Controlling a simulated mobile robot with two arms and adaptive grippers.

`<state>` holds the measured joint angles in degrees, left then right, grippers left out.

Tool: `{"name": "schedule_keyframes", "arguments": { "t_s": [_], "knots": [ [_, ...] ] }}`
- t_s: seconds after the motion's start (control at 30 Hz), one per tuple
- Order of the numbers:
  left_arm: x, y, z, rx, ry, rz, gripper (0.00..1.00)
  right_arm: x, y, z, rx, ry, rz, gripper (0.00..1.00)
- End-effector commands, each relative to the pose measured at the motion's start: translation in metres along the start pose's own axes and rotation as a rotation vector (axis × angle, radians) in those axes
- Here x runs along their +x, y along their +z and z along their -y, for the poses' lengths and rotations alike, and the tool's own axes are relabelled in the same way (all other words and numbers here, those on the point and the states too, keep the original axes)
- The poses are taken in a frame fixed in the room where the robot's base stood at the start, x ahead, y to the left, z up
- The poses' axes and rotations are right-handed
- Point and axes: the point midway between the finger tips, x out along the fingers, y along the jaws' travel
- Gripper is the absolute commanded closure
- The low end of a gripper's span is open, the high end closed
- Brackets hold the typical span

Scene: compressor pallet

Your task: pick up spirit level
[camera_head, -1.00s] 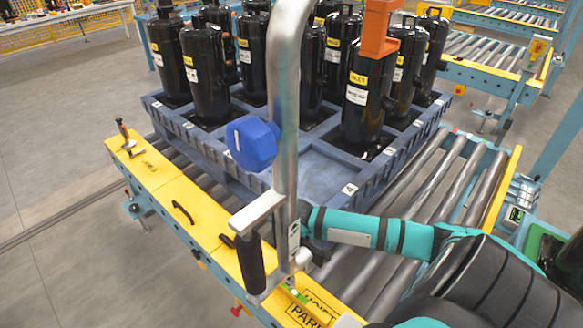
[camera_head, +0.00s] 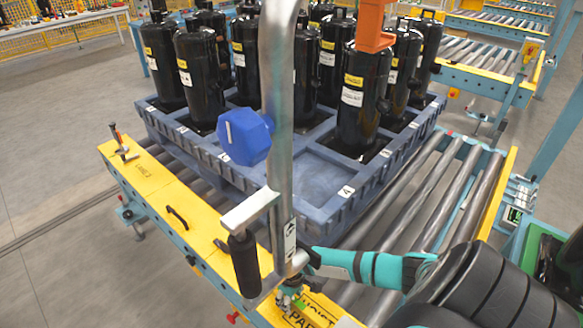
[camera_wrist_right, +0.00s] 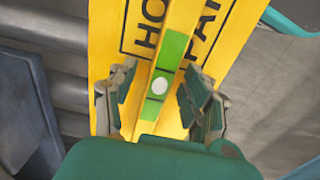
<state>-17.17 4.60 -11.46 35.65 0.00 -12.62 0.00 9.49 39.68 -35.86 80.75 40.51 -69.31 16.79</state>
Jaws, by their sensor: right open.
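The spirit level (camera_wrist_right: 173,48) is a narrow yellow bar with green sections and a white round spot, lying on the yellow edge beam of the conveyor. In the right wrist view it runs between the two fingers of my right gripper (camera_wrist_right: 160,102), which is open, with a finger on each side. In the head view my right gripper (camera_head: 290,298) is low over the beam beside the lettered area, partly hidden by the metal handle. Only a small green bit of the level shows there. My left gripper is not in view.
A grey metal hoist handle (camera_head: 280,110) with a black grip (camera_head: 244,262) hangs in front of the beam. A blue pallet (camera_head: 340,205) with several black compressors stands on the rollers behind. A blue hexagonal weight (camera_head: 246,138) shows near the pallet. A hammer-like tool (camera_head: 122,145) lies far left.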

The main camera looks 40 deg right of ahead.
Motion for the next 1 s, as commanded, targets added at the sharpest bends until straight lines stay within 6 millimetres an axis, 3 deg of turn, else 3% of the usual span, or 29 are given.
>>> {"name": "schedule_keyframes", "arguments": {
  "t_s": [0.27,0.63,1.0],
  "knots": [
    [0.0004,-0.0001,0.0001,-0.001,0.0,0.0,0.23,0.0031,-0.0003,-0.0002,-0.001,0.001,-0.001,0.5],
    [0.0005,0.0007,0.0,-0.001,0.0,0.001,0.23,0.0029,-0.0003,-0.0003,0.0,0.001,-0.001,0.98],
    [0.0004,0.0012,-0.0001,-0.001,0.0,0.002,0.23,0.0022,-0.0006,-0.0004,0.0,0.001,-0.002,1.0]
  ]
}}
